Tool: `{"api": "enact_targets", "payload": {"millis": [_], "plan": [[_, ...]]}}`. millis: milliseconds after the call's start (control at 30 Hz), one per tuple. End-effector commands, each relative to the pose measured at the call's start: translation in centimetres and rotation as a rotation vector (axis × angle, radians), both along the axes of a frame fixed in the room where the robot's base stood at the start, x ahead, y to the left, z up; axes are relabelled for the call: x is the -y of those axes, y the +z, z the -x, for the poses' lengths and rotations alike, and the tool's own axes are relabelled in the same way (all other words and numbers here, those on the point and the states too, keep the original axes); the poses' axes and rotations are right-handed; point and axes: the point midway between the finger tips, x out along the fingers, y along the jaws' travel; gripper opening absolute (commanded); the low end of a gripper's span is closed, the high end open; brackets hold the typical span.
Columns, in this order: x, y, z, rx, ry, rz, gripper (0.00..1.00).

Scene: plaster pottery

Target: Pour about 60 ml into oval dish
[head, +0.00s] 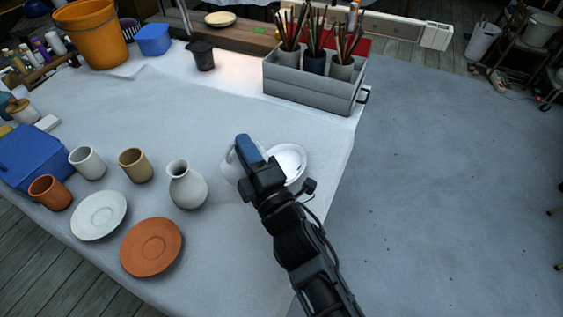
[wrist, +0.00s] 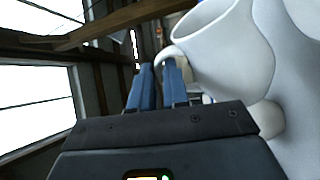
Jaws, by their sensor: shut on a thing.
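A white jug or cup (head: 231,170) is at my gripper (head: 248,150) in the head view, partly hidden behind the fingers. In the wrist view, my gripper (wrist: 159,85) is shut on the handle of this white jug (wrist: 225,50). Its wide mouth shows, but I cannot see its contents. The white oval dish (head: 289,160) lies on the table just right of my gripper, its left side partly hidden. No stream of liquid shows.
A cream vase (head: 187,187) stands left of my gripper. Cups (head: 135,166) and two saucers (head: 152,246) lie further left. A grey brush caddy (head: 310,92) stands behind the dish. The white-covered table's (head: 220,105) right edge is near the dish.

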Motion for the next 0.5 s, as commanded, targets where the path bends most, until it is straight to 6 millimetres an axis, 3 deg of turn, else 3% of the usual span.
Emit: {"api": "enact_targets", "payload": {"millis": [500], "plan": [[-0.25,-0.30,0.13,0.015,0.001,0.023,0.00]]}}
